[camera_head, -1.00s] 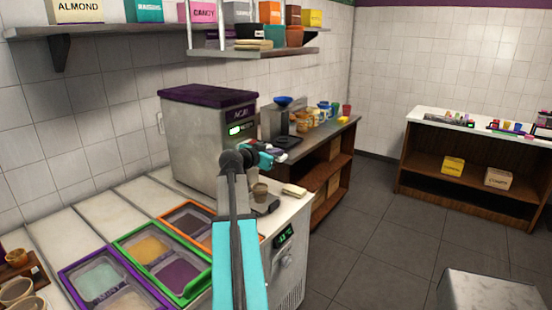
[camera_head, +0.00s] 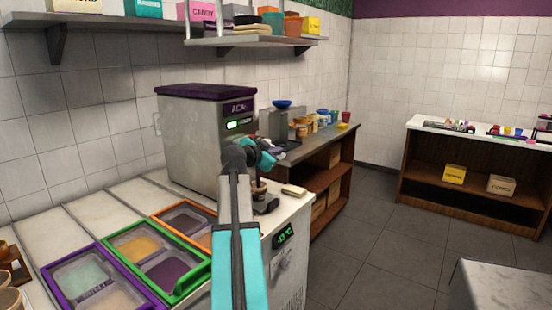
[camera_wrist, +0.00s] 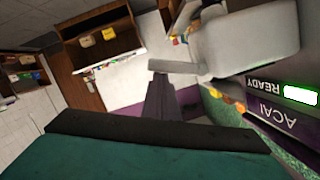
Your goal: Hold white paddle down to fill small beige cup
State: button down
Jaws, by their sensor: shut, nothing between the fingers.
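The acai machine (camera_head: 205,140) is a grey box with a purple lid and a green-lit display; its ACAI and READY label (camera_wrist: 262,103) shows upside down in the wrist view. The small beige cup (camera_head: 258,192) stands on the counter below my gripper (camera_head: 272,154), partly hidden by my arm. In the wrist view, my gripper (camera_wrist: 160,80) is shut and empty, its tips at a flat pale piece, seemingly the white paddle (camera_wrist: 185,67), beside a rounded white block (camera_wrist: 250,45). I cannot tell whether they touch or whether the paddle is down.
Topping tubs in purple, green (camera_head: 112,240) and orange frames lie in the counter at front left. A pale folded cloth (camera_head: 294,190) lies right of the cup. A wooden side counter (camera_head: 325,170) stands behind.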

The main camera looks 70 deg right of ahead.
jog(key=shift+f+b, duration=0.3)
jog(key=shift+b, duration=0.15)
dwell(1.6)
jog(key=shift+r, duration=0.1)
dwell(0.7)
jog(key=a+r, duration=0.5)
jog(key=a, duration=0.5)
jog(key=shift+r, duration=0.4)
jog(key=shift+s, duration=0.2)
